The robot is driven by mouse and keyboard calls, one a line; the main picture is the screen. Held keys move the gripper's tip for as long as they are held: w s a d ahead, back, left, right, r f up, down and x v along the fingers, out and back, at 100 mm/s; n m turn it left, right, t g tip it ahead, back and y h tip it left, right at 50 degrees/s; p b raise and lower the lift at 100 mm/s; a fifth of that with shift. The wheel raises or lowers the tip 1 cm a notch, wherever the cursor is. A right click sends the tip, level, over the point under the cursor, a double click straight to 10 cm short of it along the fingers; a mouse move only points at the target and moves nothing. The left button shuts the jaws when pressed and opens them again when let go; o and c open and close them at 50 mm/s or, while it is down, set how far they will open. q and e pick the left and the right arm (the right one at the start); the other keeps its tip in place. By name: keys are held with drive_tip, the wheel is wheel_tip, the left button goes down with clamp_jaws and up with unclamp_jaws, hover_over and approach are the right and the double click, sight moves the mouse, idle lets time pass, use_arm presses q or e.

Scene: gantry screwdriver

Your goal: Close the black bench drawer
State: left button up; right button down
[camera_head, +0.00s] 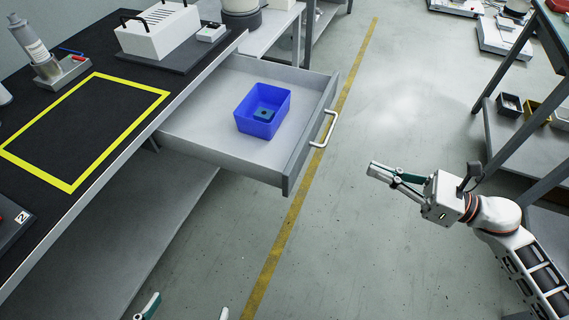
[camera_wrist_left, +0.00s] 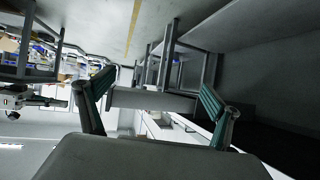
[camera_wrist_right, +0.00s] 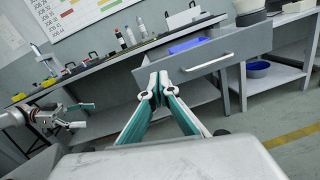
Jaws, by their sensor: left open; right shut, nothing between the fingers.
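The bench drawer (camera_head: 215,145) is pulled out from under the black-topped bench (camera_head: 110,110). It is light grey inside and has a grey front with a pale bar handle (camera_head: 325,129). The drawer front (camera_wrist_right: 225,50) and its handle (camera_wrist_right: 206,63) also show in the right wrist view. My right gripper (camera_head: 371,170) is shut and empty, to the right of the handle and apart from it. My left gripper (camera_head: 185,309) is open and empty at the bottom edge of the head view, in front of the drawer; its fingers (camera_wrist_left: 155,88) also show in the left wrist view.
A blue bin (camera_head: 262,112) with a small dark item inside stands in the drawer. Floor with a yellow line (camera_head: 262,270) is clear before the drawer. Shelving (camera_head: 520,150) stands at right.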

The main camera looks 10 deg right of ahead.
drive_tip(key=f+n+g, duration=0.1)
drive_tip(key=f+n, duration=0.1)
use_arm(q)
drive_tip(key=shift+s+a+f, duration=0.2)
drive_tip(key=shift+s+a, duration=0.15)
drive_tip(key=shift+a, duration=0.1)
use_arm(e)
approach(301, 153)
drive_tip(key=shift+n+g, duration=0.3)
drive_tip(key=x, duration=0.6)
drive_tip(key=shift+w+a+r, duration=0.1)
drive_tip(key=shift+w+a, duration=0.2)
drive_tip(key=shift+w, duration=0.05)
